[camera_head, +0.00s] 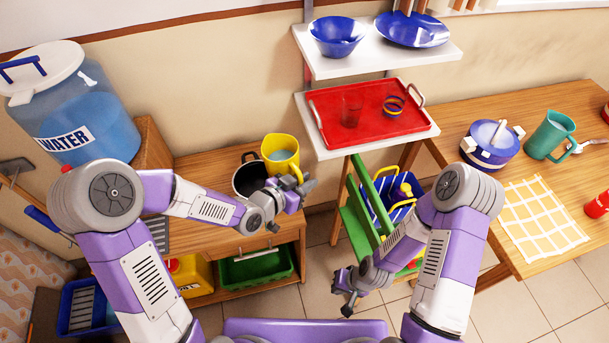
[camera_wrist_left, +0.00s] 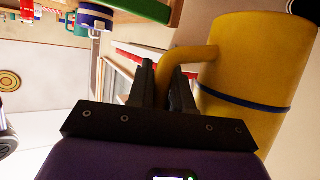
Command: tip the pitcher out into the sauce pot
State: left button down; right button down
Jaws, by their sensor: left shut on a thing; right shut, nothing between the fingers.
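The yellow pitcher (camera_head: 281,150) is at the right rear of the dark sauce pot (camera_head: 240,182) in the head view. It looks about upright, with its open top facing up and a pale blue-grey inside. My left gripper (camera_head: 298,187) is shut on its handle; the left wrist view shows the handle between the fingers (camera_wrist_left: 168,80) and the pitcher's yellow body (camera_wrist_left: 250,75) with a blue band. The pitcher overlaps the pot's right edge, and I cannot tell whether they touch. My left arm hides part of the pot. My right gripper (camera_head: 347,288) is shut and empty, low over the floor.
The pot stands on a wooden cabinet (camera_head: 205,165), near a water dispenser (camera_head: 75,115). A red tray (camera_head: 385,125) lies on a shelf to the right. A green stand (camera_head: 358,215) holds a blue basket.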

aim_at(285, 166)
pick_arm(q)
jog(key=shift+w+a+r+n+t+h+b, duration=0.2)
jog(key=shift+a+r+n+t+h+b, duration=0.45)
jog(key=shift+n+t, duration=1.35)
jog(key=shift+w+a+r+n+t+h+b, duration=0.35)
jog(key=shift+a+r+n+t+h, duration=0.55)
jog(key=shift+n, duration=2.45)
jog(key=shift+w+a+r+n+t+h+b, duration=0.1)
jog(key=shift+a+r+n+t+h+b, duration=0.75)
jog(key=shift+n, duration=1.8)
jog(key=shift+a+f+n+t+p, duration=0.25)
jog(key=shift+a+n+t+p, duration=0.1)
jog(key=shift+t, duration=0.1)
